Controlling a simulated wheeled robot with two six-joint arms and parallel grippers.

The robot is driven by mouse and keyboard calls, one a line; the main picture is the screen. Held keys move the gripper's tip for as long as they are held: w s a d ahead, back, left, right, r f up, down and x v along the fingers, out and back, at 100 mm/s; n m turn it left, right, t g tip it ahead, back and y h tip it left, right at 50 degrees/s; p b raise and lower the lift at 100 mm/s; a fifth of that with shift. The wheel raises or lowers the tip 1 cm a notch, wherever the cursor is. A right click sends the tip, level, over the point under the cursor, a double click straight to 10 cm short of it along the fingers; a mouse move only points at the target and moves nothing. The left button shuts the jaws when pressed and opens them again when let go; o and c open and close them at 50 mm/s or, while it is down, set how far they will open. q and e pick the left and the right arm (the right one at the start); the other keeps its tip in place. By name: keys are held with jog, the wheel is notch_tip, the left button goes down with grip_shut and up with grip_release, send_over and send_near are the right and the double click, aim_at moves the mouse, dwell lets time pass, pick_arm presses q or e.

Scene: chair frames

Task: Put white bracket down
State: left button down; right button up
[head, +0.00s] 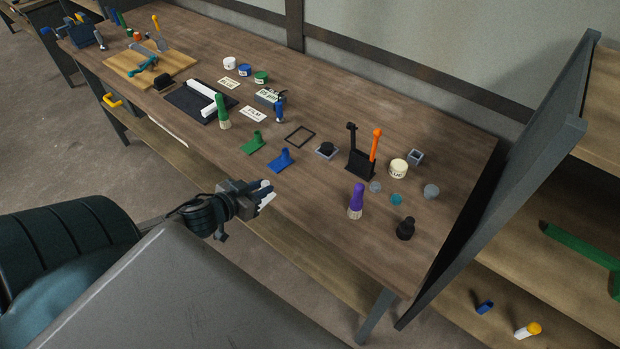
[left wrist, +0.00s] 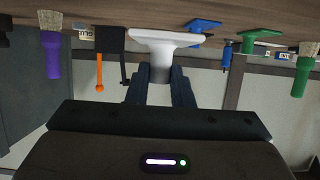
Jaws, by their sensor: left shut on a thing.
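The white bracket (left wrist: 165,38) is between the fingers of my left gripper (left wrist: 160,82), which is shut on its stem. Its flat plate faces the tabletop in the left wrist view, where the scene shows upside down. In the head view my left gripper (head: 262,191) is at the near edge of the workbench (head: 320,205), and part of the white bracket (head: 267,200) shows at its tips. I cannot tell whether the plate touches the bench. A green bracket (head: 253,143) and a blue bracket (head: 281,159) stand on the bench beyond the gripper. My right gripper is not in view.
A purple-handled brush (head: 356,201) and a black stand (head: 360,164) with an orange tool (head: 375,145) are to the right. A green-handled brush (head: 222,111) stands to the left. Bare wood lies between the blue bracket and the purple brush. A dark panel (head: 500,180) closes the right end.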

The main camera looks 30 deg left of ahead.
pick_arm(q)
jog(key=shift+w+d+f+b, duration=0.1)
jog(key=shift+w+f+b, duration=0.05)
jog(key=shift+w+b, duration=0.2)
jog(key=w, duration=0.1)
jog(key=w+d+b, duration=0.1)
jog(key=w, duration=0.1)
jog(key=w+b, duration=0.1)
jog(key=shift+w+d+f, duration=0.2)
jog(key=shift+w+d, duration=0.15)
jog(key=shift+d, duration=0.05)
jog(key=w+d, duration=0.1)
jog(key=w, duration=0.1)
jog(key=w+d, duration=0.1)
jog(key=w, duration=0.2)
jog(key=w+d+p, duration=0.1)
jog(key=w, duration=0.2)
jog(key=shift+w+f, duration=0.2)
jog(key=shift+f, duration=0.05)
jog(key=shift+w+d+f+p, duration=0.15)
jog(key=shift+w+f+p, duration=0.25)
jog(key=shift+f, duration=0.2)
jog(key=shift+w+d+f+p, duration=0.15)
jog(key=shift+w+f+p, duration=0.1)
jog(key=shift+f+p, duration=0.3)
jog(key=shift+f, duration=0.5)
jog(key=shift+f, duration=0.1)
